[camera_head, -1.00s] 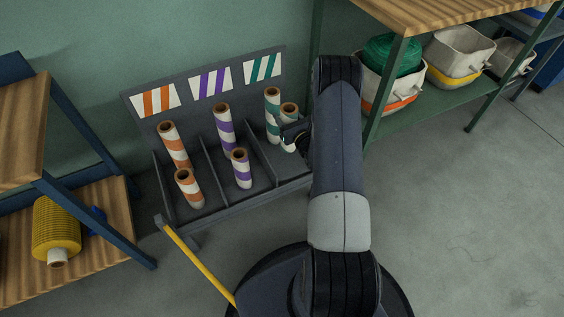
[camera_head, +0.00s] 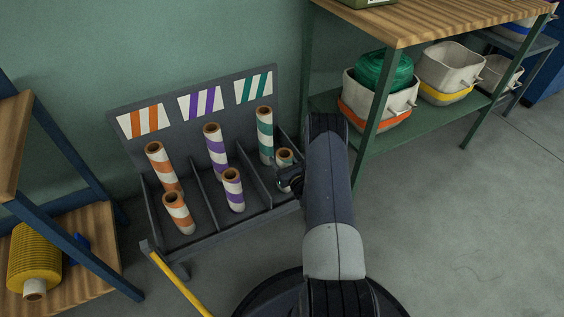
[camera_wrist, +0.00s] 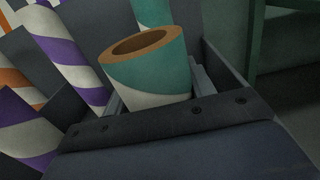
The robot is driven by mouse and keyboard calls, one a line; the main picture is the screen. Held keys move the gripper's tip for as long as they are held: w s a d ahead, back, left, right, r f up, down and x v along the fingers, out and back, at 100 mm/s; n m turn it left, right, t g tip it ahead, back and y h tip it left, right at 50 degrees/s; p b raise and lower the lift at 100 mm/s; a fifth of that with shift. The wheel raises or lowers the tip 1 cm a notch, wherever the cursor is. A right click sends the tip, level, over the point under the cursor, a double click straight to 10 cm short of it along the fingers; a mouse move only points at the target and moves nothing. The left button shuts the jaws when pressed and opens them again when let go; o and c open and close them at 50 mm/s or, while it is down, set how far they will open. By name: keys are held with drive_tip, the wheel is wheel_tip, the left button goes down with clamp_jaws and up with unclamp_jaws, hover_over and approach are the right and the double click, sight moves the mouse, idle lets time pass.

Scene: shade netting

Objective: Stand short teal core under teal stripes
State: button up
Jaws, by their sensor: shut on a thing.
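The short teal core (camera_head: 285,157), teal and white striped with a brown open top, is in the right compartment of the grey rack (camera_head: 225,232), under the teal-striped card (camera_head: 254,88). It also shows in the wrist view (camera_wrist: 150,77), near upright, beside the rack's right wall. My gripper (camera_head: 287,179) is shut on it from the front right. The core's bottom is hidden, so I cannot tell if it touches the rack floor. The tall teal core (camera_head: 265,138) stands behind it.
Orange cores (camera_head: 179,213) stand in the left compartment and purple cores (camera_head: 233,190) in the middle one, parted by thin dividers. A green shelf (camera_head: 445,118) with bins is at right. A wooden-topped shelf (camera_head: 75,275) with a yellow spool is at left.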

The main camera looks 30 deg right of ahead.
drive_tip(key=shift+r, duration=0.1)
drive_tip(key=shift+f, duration=0.25)
drive_tip(key=o, duration=1.4)
drive_tip(key=shift+r, duration=0.1)
drive_tip(key=shift+r, duration=0.15)
drive_tip(key=shift+s, duration=0.3)
drive_tip(key=s+p, duration=0.1)
drive_tip(key=s, duration=0.2)
drive_tip(key=s+p, duration=0.1)
drive_tip(key=s, duration=0.7)
drive_tip(key=shift+s+d+p, duration=0.2)
drive_tip(key=shift+d+p, duration=0.1)
drive_tip(key=shift+p, duration=0.1)
